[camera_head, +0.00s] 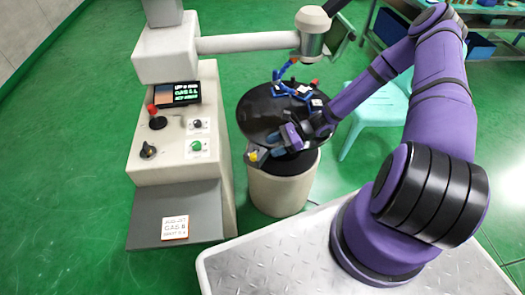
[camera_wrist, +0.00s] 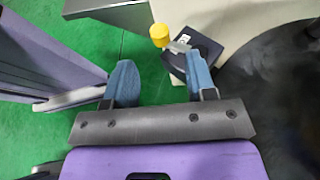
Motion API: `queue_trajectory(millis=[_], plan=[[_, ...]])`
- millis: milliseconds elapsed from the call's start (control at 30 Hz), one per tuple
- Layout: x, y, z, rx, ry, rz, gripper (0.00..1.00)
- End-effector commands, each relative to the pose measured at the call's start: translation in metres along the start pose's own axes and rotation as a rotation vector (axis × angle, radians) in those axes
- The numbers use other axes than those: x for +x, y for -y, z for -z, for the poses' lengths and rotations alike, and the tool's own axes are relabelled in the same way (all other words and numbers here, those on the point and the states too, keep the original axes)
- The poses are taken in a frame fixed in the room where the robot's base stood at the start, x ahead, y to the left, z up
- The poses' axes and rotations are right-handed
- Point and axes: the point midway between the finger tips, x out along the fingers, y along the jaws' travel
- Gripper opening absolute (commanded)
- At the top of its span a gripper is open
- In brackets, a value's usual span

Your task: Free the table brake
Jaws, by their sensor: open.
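The round black table (camera_head: 262,112) stands on a cream drum pedestal (camera_head: 280,190). A lever with a yellow knob (camera_head: 253,156), which looks like the brake, sticks out at the pedestal's upper left. In the wrist view the yellow knob (camera_wrist: 159,34) sits on a short pale arm (camera_wrist: 179,46) from a dark bracket (camera_wrist: 203,50). My gripper (camera_wrist: 158,72) is open, with blue fingers spread wide and nothing between them. The knob shows just beyond the fingertips, nearer the right finger. That finger overlaps the bracket in the picture; I cannot tell whether they touch.
A cream control console (camera_head: 170,165) with knobs and a small screen (camera_head: 178,93) stands left of the table. Blue parts (camera_head: 297,92) lie on the tabletop under an overhead arm (camera_head: 250,43). A pale green stool (camera_head: 378,118) is behind my arm. Green floor is open at far left.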

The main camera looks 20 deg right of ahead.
Motion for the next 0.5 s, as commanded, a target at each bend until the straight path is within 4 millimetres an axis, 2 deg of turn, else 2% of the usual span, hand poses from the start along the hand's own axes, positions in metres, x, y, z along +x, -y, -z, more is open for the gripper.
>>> queue_trajectory(millis=[100, 200, 500], plan=[[-0.014, 0.000, 0.000, 0.000, -0.002, 0.000, 0.51], [-0.019, 0.000, 0.000, 0.000, -0.001, -0.001, 0.51], [-0.022, 0.000, 0.000, 0.000, 0.000, -0.001, 0.51]])
